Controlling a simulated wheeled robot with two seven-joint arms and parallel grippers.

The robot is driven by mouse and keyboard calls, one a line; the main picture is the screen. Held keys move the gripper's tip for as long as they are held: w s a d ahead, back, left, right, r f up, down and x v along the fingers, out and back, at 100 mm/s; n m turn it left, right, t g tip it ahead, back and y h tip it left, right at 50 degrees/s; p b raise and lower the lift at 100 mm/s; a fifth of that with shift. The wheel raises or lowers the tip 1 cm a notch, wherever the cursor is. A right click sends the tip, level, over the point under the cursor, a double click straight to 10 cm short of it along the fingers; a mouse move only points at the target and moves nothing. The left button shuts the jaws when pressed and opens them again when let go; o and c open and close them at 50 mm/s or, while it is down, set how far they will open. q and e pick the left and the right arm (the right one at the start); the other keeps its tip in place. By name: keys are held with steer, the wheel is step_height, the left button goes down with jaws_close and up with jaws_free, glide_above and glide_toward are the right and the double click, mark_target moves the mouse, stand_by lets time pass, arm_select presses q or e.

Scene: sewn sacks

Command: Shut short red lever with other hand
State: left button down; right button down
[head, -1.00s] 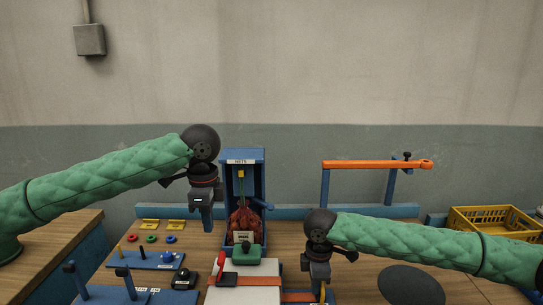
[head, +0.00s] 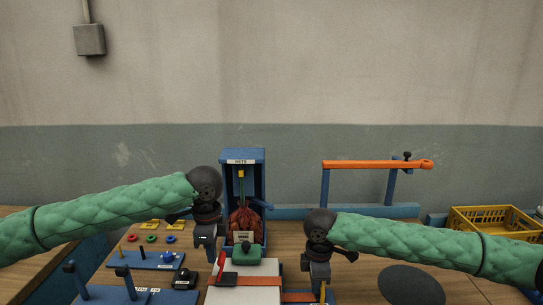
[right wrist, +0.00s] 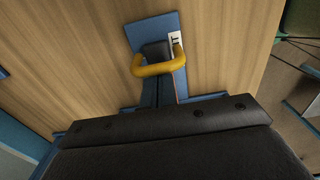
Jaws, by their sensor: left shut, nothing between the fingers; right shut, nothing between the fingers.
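A short red lever (head: 219,265) stands raised and slightly tilted at the left end of an orange-red strap (head: 258,281) that crosses a pale block (head: 243,296). A black part sits at the lever's foot. My left gripper (head: 208,261) is shut and empty, just above and left of the lever; I cannot tell whether it touches it. My right gripper (head: 320,290) is shut and empty, right of the block, by a yellow handle that shows in the right wrist view (right wrist: 158,66). The right fingertips are hidden in the head view.
A blue frame (head: 258,160) with a red net sack (head: 245,222) stands behind the block. Pegs and coloured rings lie left. An orange bar (head: 370,164) and yellow crate (head: 492,220) are at right.

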arm_select(q)
steer(key=shift+d+f, duration=0.1)
steer(key=shift+d, duration=0.1)
stand_by(0.4)
steer(key=shift+d, duration=1.65)
steer(key=shift+d+f, duration=0.1)
steer(key=shift+f, duration=0.05)
steer(key=shift+d+f, duration=0.6)
steer(key=shift+d, duration=0.1)
steer(key=shift+f, duration=0.2)
steer(key=shift+d+f, duration=0.3)
steer(key=shift+f, duration=0.25)
step_height(320, 180, up, 9)
stand_by(0.4)
